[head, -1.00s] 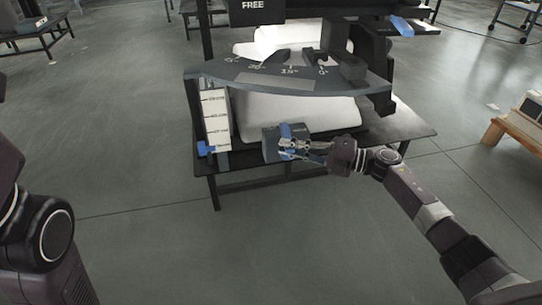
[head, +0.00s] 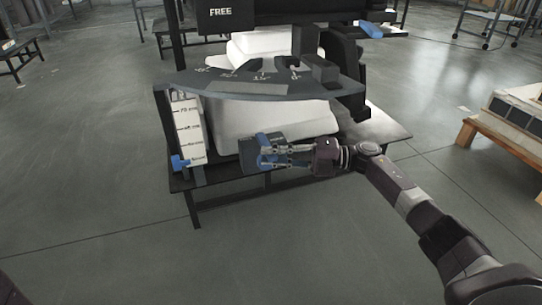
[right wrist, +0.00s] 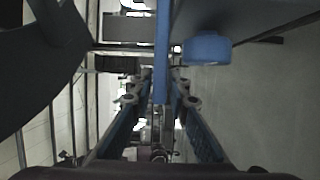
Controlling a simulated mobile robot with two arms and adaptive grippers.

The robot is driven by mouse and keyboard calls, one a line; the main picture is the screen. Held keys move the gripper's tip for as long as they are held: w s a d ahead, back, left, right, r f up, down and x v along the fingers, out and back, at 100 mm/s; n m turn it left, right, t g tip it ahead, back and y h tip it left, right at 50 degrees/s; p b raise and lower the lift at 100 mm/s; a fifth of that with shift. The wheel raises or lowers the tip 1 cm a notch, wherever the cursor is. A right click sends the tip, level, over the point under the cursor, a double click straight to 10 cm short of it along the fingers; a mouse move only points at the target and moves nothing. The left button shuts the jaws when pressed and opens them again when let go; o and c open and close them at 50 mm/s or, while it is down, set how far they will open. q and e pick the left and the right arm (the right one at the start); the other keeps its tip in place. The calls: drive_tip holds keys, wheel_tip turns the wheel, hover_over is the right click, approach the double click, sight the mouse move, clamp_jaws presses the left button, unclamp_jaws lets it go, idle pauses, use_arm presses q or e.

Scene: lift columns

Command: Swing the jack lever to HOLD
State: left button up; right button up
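The jack stand (head: 160,110) has a curved marked plate (head: 250,86) on top and a sign reading FREE (head: 220,12). No HOLD label is readable. A dark box (head: 250,158) with a blue part sits low at its front. My right gripper (head: 270,155) is at this blue part. In the right wrist view a blue bar (right wrist: 162,55), which looks like the lever, runs down between the open fingers (right wrist: 160,95). Gaps seem to show beside it; firm contact cannot be made out. My left gripper is out of view.
A white scale with a blue marker (head: 181,162) stands left of the box. A blue rounded part (right wrist: 207,49) is close right of the bar. A wooden pallet (head: 500,125) stands at the right; the front floor is clear.

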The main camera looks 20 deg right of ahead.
drive_tip(key=shift+o, duration=1.2)
drive_tip(key=shift+s+d, duration=0.1)
drive_tip(key=shift+d, duration=0.05)
drive_tip(key=v, duration=1.1)
drive_tip(key=shift+d, duration=0.35)
drive_tip(key=shift+s+a, duration=0.1)
